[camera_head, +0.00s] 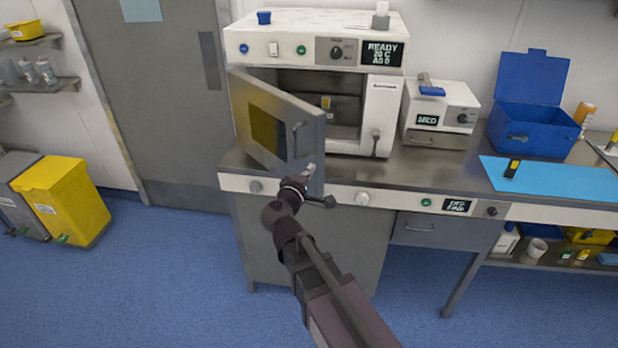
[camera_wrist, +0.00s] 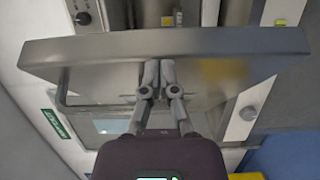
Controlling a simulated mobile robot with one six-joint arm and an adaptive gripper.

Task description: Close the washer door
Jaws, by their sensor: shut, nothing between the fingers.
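The washer (camera_head: 388,90) is a white box on the counter with a READY display on top. Its grey door (camera_head: 240,115) stands open, swung out on its left side, with a dark yellowish window and a bar handle (camera_head: 298,138). My gripper (camera_head: 309,172) is at the lower free edge of the door. In the wrist view the door (camera_wrist: 110,46) crosses the picture edge-on. My gripper (camera_wrist: 157,72) is shut and empty, its fingertips at the door's edge. I cannot tell whether they touch it. The handle (camera_wrist: 62,88) is left of the fingers.
A small white device (camera_head: 425,103) and an open blue box (camera_head: 530,128) stand right of the washer. A blue mat (camera_head: 560,182) lies further right. Yellow and grey bins stand on the floor at left. The floor before the counter (camera_head: 190,280) is clear.

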